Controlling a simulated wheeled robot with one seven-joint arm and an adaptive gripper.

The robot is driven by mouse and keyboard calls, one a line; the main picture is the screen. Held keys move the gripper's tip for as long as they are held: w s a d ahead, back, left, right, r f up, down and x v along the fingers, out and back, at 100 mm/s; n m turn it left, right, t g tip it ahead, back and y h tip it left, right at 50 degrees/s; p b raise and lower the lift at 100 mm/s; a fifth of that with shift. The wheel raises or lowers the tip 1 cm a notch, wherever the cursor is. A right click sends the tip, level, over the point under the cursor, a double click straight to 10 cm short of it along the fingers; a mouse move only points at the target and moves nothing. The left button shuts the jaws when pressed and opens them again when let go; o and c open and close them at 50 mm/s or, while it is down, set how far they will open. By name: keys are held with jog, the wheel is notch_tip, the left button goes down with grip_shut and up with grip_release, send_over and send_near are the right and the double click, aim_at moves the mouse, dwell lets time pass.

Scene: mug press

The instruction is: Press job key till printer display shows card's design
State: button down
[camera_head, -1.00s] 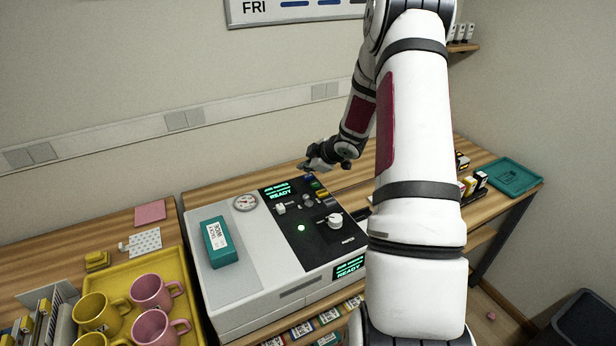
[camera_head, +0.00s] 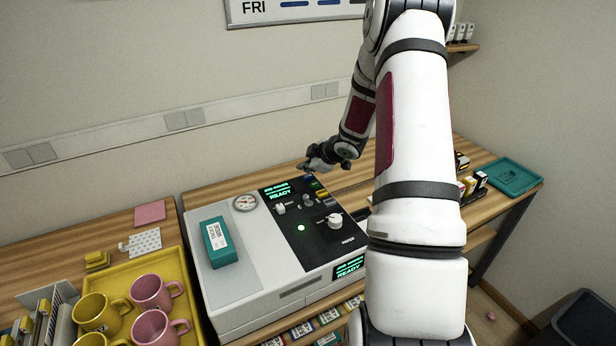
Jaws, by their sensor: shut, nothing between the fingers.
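The printer (camera_head: 225,285) is a white machine with a black control panel (camera_head: 325,243) on its right part. Its top display (camera_head: 279,191) shows green text on black, with "READY" legible; the upper line reads like "JOB DAISIES". A second display (camera_head: 348,267) on the front also shows "READY". Several small coloured keys (camera_head: 315,185) run along the panel's back right, including blue, green and yellow ones. My gripper (camera_head: 305,167) is shut and empty, just behind and above the blue key (camera_head: 308,177); whether it touches is unclear. A dotted white card (camera_head: 145,242) lies on the left table; its design is too small to tell.
A teal box (camera_head: 219,243) sits on the printer's left top, near a round gauge (camera_head: 245,203). A yellow tray (camera_head: 185,300) holds yellow and pink mugs at left. A teal tray (camera_head: 513,178) lies far right. My arm hides the table's middle right.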

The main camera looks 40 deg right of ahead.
aim_at(306, 177)
jog(key=shift+f, duration=0.4)
jog(key=shift+f, duration=0.5)
dwell(0.6)
jog(key=shift+r, duration=0.2)
jog(key=shift+r+p, duration=0.6)
jog(key=shift+r, duration=0.15)
jog(key=shift+s+r+p, duration=0.15)
jog(key=shift+r+p, duration=1.4)
jog(key=shift+r, duration=0.9)
